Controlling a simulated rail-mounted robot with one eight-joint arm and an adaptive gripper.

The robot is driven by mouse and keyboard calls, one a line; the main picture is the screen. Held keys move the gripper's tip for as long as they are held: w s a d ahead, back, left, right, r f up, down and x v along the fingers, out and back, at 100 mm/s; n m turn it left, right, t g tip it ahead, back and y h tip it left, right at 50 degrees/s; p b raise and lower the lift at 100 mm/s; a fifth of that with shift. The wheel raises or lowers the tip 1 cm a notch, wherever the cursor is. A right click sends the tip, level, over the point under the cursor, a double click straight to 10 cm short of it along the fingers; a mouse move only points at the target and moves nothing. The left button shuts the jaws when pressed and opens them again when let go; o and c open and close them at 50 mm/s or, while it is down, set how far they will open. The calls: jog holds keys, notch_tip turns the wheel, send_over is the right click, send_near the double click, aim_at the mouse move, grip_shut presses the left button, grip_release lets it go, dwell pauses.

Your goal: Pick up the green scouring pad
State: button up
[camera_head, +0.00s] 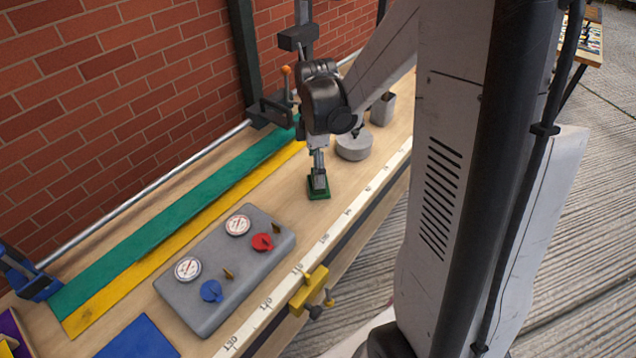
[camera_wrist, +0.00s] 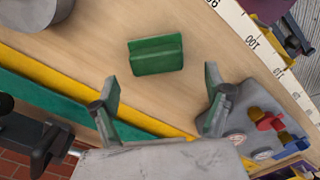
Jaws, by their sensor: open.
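The green scouring pad (camera_wrist: 156,55) lies flat on the wooden bench, with a raised ridge along it. In the head view the pad (camera_head: 319,193) shows just below my gripper (camera_head: 318,179), partly covered by it. In the wrist view my gripper (camera_wrist: 161,90) is open, its two green-lined fingers spread wide with nothing between them. There the pad appears beyond the fingertips, roughly centred between them. I cannot tell the exact height of the fingertips above the pad.
A grey gauge panel (camera_head: 258,288) with red and blue valves lies nearby. Green (camera_head: 180,207) and yellow (camera_head: 150,280) strips run along the brick wall. A yellow clamp (camera_head: 309,288) grips the front edge.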

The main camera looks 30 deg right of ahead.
jog(key=shift+w+d+f+b, duration=0.1)
jog(key=shift+f+b, duration=0.05)
jog(key=shift+f, duration=1.15)
jog(key=shift+w+d+f+b, duration=0.1)
jog(key=shift+f+b, duration=0.05)
jog(key=shift+f, duration=1.1)
jog(key=c, duration=1.4)
jog(key=shift+r, duration=0.15)
jog(key=shift+r, duration=0.6)
notch_tip(320, 180, up, 3)
jog(key=shift+f+p, duration=0.1)
jog(key=shift+p, duration=0.25)
jog(key=s+a+r, duration=0.1)
jog(key=a+r, duration=0.1)
jog(key=a, duration=0.1)
jog(key=s+a+r, duration=0.1)
jog(key=a+r, duration=0.1)
jog(key=a, duration=0.2)
jog(key=s+a+r+p, duration=0.1)
jog(key=a+r, duration=0.1)
jog(key=a, duration=0.2)
jog(key=shift+a+r, duration=0.15)
jog(key=shift+r, duration=0.25)
